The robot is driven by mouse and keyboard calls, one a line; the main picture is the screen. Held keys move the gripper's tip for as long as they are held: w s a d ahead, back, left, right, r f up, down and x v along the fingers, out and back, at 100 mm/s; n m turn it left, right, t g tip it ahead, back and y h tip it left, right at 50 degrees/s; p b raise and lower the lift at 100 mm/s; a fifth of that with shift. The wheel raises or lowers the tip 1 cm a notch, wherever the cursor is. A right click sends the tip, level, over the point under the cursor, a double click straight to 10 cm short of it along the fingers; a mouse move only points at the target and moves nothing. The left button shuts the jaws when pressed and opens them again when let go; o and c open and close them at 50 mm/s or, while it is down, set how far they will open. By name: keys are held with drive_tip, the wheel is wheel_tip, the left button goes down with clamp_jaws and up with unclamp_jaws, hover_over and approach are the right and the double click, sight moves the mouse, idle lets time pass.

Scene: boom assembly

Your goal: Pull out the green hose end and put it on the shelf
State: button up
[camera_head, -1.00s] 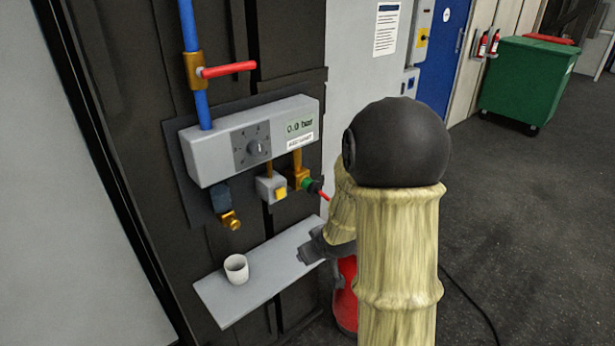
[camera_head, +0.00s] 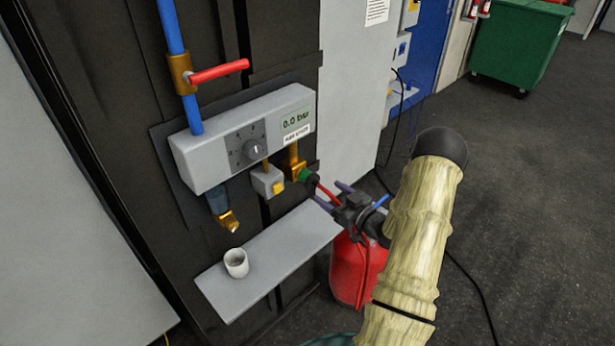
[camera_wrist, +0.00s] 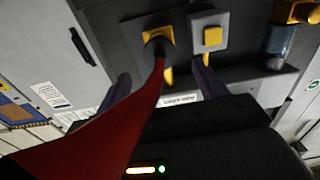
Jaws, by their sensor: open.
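The green hose end (camera_head: 309,177) sits in the brass outlet (camera_head: 295,165) under the right end of the grey control box. A red hose (camera_head: 327,193) runs from it toward my gripper (camera_head: 333,195). My gripper is open, its two purplish fingers pointing at the hose end from the right, a little short of it. In the wrist view, the red hose (camera_wrist: 130,112) rises between the fingers of my gripper (camera_wrist: 162,84) to the dark-looking plugged end (camera_wrist: 158,46); its green does not show there. The grey shelf (camera_head: 300,240) is below and left of my gripper.
A white cup (camera_head: 236,263) stands on the shelf's left part. A red cylinder (camera_head: 347,275) stands right of the shelf, below my gripper. A yellow-button box (camera_head: 268,182) hangs left of the outlet. The shelf's middle and right are clear.

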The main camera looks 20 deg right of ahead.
sight(318, 185)
drive_tip(key=shift+w, duration=0.1)
drive_tip(key=b+x, duration=0.1)
drive_tip(key=x, duration=0.7)
drive_tip(key=shift+w+a+f, duration=0.1)
drive_tip(key=shift+w+f, duration=0.05)
drive_tip(key=shift+w, duration=0.05)
drive_tip(key=shift+w+a, duration=0.1)
drive_tip(key=shift+w, duration=0.2)
drive_tip(key=shift+b, duration=0.55)
idle(1.1)
drive_tip(key=shift+s, duration=0.15)
drive_tip(key=c, duration=1.3)
drive_tip(key=shift+s, duration=0.15)
drive_tip(key=shift+b+v, duration=0.4)
drive_tip(key=shift+v, duration=2.4)
